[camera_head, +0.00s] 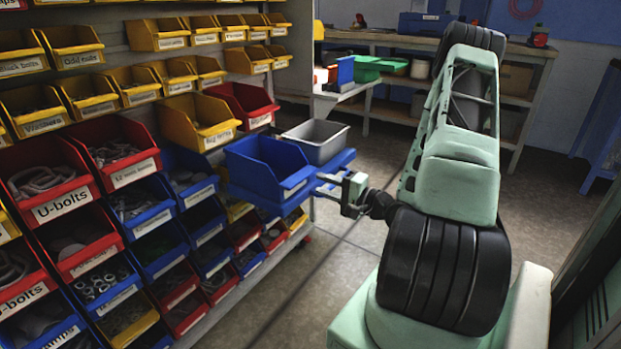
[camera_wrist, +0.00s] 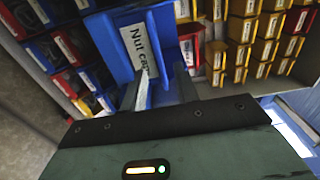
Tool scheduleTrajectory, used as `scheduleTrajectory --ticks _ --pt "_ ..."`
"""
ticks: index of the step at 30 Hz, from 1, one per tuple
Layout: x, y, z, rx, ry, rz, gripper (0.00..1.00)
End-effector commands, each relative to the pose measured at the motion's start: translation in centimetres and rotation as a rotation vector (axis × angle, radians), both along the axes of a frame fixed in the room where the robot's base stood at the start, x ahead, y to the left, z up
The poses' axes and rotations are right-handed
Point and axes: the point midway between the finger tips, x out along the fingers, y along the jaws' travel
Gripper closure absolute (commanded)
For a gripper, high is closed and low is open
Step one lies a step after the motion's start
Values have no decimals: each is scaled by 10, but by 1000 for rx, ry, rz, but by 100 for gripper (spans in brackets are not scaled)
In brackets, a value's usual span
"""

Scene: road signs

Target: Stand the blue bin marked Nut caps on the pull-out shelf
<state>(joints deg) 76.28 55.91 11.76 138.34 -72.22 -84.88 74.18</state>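The blue bin marked Nut caps (camera_head: 262,172) stands out in front of the rack in the head view, upright. It appears to rest on a blue pull-out shelf (camera_head: 341,159); the contact beneath it is hidden. Its white front label reads "Nut ca…" in the wrist view (camera_wrist: 138,45), partly covered by a finger. My gripper (camera_head: 322,184) is just right of the bin's labelled front, level with its lower part. In the wrist view its two fingers (camera_wrist: 163,78) are apart, with nothing seen clamped between them. Whether a fingertip touches the bin is unclear.
A grey bin (camera_head: 316,141) stands directly behind the blue bin. The rack on the left holds rows of yellow, red (camera_head: 120,150) and blue bins. A workbench (camera_head: 400,45) with tools runs along the back. Open floor (camera_head: 330,275) lies below the gripper.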

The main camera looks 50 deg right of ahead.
Motion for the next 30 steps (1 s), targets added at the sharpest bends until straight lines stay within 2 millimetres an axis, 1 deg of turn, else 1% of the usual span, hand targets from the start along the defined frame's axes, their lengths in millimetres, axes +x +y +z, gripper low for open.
scheduleTrajectory --ticks 1,3,6,10,15,30 --pt "-11 -2 1 2 2 -4 70" --pt "-24 -3 1 0 2 -3 70" --pt "-38 -4 1 0 1 -3 70" --pt "-49 -4 0 0 1 -1 70" --pt "-54 -4 0 0 1 1 70" --pt "-53 -4 0 -1 0 1 70"
